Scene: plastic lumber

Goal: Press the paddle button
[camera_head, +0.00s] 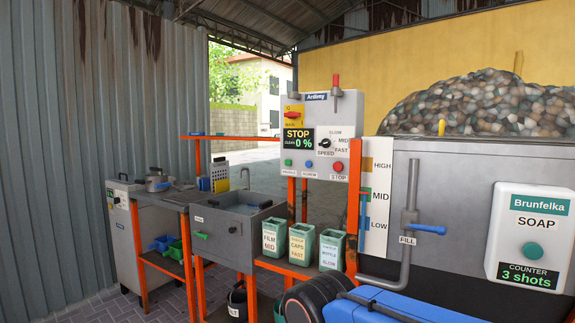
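The control panel (322,138) is a light grey box marked Ardimy, standing on orange posts near the middle of the view. A small green button (288,162) sits at its lower left, above a tiny label that seems to read PADDLE. A blue button (308,163) marked SCREW is just to its right, and a red STOP button (338,166) is farther right. The panel's display (298,138) reads STOP and 0 %. Nothing covers the green button.
A sink (232,230) stands left of the panel. Several labelled green bins (301,243) stand on the orange frame below it. To the right are a pipe lever (426,229) marked FILL and a Brunfelka soap dispenser (530,237). Blue and black parts fill the lower foreground.

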